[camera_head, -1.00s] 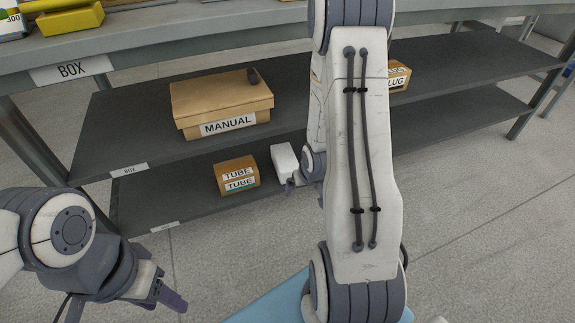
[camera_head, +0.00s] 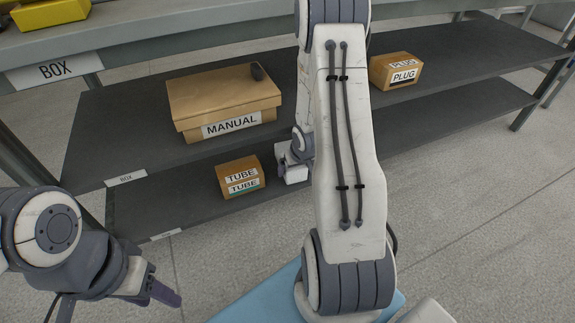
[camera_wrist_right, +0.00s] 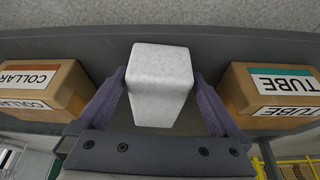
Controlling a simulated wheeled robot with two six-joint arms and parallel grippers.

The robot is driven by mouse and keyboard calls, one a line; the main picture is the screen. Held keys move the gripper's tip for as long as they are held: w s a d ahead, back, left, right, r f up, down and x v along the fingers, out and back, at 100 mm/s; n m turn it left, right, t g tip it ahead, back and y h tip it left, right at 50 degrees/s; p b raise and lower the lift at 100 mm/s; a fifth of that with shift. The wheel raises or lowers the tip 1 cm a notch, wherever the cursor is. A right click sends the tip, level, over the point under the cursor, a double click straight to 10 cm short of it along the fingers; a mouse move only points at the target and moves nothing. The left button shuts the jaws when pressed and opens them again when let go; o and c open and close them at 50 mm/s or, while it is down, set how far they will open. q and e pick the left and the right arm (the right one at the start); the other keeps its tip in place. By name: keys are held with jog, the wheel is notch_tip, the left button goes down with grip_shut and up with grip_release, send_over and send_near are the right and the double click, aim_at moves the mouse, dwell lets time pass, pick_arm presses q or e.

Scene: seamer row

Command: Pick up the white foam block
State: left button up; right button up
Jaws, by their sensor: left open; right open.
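The white foam block (camera_wrist_right: 160,82) sits on the lower shelf between two cartons in the right wrist view. In the head view only part of the foam block (camera_head: 296,174) shows, behind my right gripper (camera_head: 284,165). In the wrist view my right gripper (camera_wrist_right: 160,105) is open, with one purple finger on each side of the block. Whether the fingers touch it I cannot tell. My left gripper (camera_head: 163,296) is open and empty at the lower left of the head view, away from the shelf.
A TUBE carton (camera_head: 240,178) stands left of the block on the lower shelf (camera_head: 135,215). A COLLAR carton (camera_wrist_right: 42,90) is on the other side. The MANUAL box (camera_head: 225,105) and PLUG carton (camera_head: 396,71) stand on the shelf above. My right arm hides part of the shelves.

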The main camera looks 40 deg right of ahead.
jog(key=shift+w+f, duration=0.1)
jog(key=shift+f, duration=0.55)
jog(key=shift+w, duration=0.1)
pick_arm(q)
jog(key=shift+w+a+f, duration=0.1)
jog(key=shift+f, duration=0.45)
pick_arm(e)
jog(key=shift+d+r, duration=0.1)
jog(key=c, duration=1.1)
jog(key=shift+o, duration=0.2)
pick_arm(q)
jog(key=shift+r, duration=0.1)
pick_arm(e)
jog(key=shift+r, duration=0.1)
